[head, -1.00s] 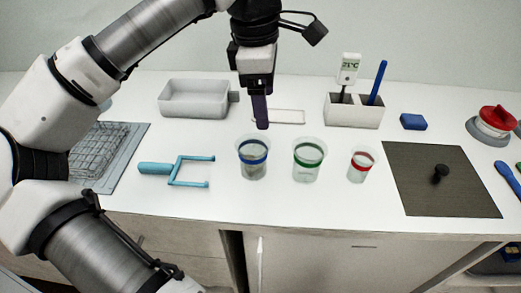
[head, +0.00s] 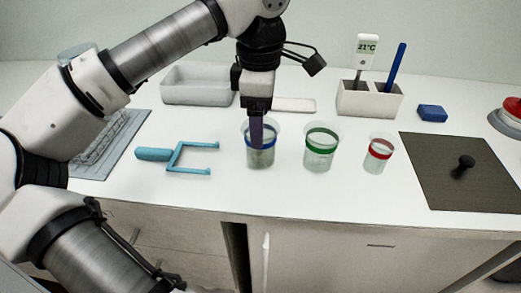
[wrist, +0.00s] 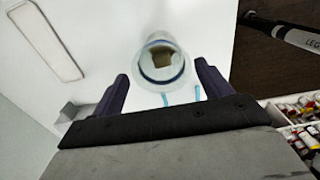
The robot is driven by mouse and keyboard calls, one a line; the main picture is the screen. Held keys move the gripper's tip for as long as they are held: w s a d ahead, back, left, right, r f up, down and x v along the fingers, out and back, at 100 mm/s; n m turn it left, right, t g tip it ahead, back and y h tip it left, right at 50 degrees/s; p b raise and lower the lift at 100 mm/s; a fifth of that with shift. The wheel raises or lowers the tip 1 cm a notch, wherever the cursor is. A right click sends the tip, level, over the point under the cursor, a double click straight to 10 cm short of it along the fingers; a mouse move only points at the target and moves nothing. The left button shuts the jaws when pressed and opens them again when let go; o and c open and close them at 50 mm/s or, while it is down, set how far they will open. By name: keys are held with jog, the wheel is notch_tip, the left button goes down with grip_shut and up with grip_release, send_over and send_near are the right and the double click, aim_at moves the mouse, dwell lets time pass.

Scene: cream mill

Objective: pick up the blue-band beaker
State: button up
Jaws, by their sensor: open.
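The blue-band beaker (head: 261,157) is a clear cup with a blue ring, upright on the white counter, with something greyish inside. My gripper (head: 256,132) points down at it, and in the head view its dark finger overlaps the beaker's rim and upper wall. In the wrist view the beaker (wrist: 162,66) lies ahead, between the two dark fingers (wrist: 163,85). The fingers are apart, with a gap on each side of the beaker. The far side of the beaker is partly hidden by the finger in the head view.
A green-band beaker (head: 320,150) stands close on the right, with a smaller red-band beaker (head: 379,154) beyond it. A light-blue forked tool (head: 177,156) lies on the left. Behind are a grey tray (head: 190,86) and a white holder (head: 368,101). A dark mat (head: 470,185) lies at right.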

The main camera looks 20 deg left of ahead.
notch_tip(320, 180, down, 5)
jog(key=b, duration=0.3)
jog(key=shift+s+d, duration=0.1)
jog(key=shift+r, duration=0.1)
jog(key=c, duration=0.7)
jog(key=shift+r, duration=0.2)
jog(key=shift+c, duration=0.2)
